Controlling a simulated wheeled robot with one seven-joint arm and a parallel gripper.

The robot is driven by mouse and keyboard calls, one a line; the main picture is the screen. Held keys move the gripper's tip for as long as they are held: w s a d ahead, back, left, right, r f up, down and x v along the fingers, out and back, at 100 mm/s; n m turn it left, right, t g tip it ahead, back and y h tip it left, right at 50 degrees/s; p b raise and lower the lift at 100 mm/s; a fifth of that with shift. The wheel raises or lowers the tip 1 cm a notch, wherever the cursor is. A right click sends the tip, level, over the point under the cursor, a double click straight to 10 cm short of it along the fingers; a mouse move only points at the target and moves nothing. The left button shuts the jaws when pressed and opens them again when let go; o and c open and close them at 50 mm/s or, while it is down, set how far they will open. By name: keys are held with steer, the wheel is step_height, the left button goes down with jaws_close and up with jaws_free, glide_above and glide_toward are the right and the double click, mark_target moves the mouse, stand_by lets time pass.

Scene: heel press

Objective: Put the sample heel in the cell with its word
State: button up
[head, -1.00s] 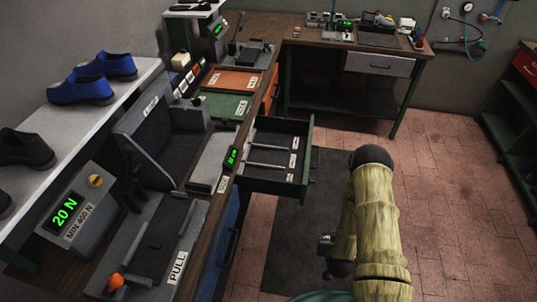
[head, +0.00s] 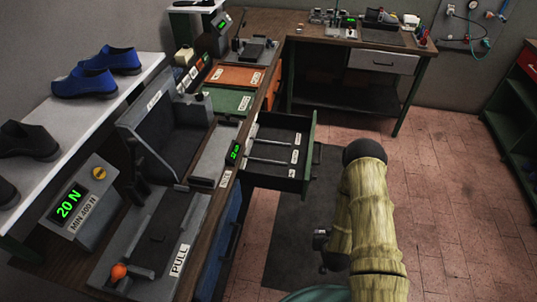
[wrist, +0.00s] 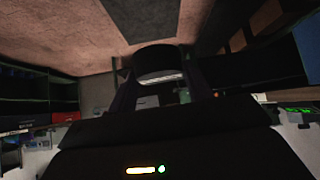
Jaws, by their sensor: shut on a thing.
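In the wrist view my gripper (wrist: 160,92) is shut on a dark, rounded block, the sample heel (wrist: 155,62), which has a pale strip along its near edge. No readable word shows on it. In the head view an open green drawer (head: 311,150) juts out from the bench, with two metal bars dividing it into cells. Each cell has a small white label, such as this label (head: 295,156), too small to read. My arm is to the right of the drawer in the head view; the gripper and heel are out of sight there.
A press (head: 150,235) with a "20 N" display (head: 70,203), a "PULL" label and an orange knob stands at the left. A shelf (head: 85,115) holds blue and black shoes. A second bench (head: 350,42) stands at the back.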

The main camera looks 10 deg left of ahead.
steer(key=a+r+n+g+y+b, duration=0.2)
steer(key=a+n+g+y+b, duration=0.2)
steer(key=a, duration=1)
steer(key=a+r+n+g+y+b, duration=0.2)
steer(key=a+n+g+y+b, duration=0.2)
steer(key=a+n+b, duration=0.4)
steer(key=shift+w+a+r+n+y, duration=0.4)
steer(key=shift+a+n, duration=1.8)
steer(key=shift+a, duration=0.8)
steer(key=shift+a, duration=0.15)
steer(key=shift+w+n, duration=0.15)
steer(key=shift+n, duration=0.15)
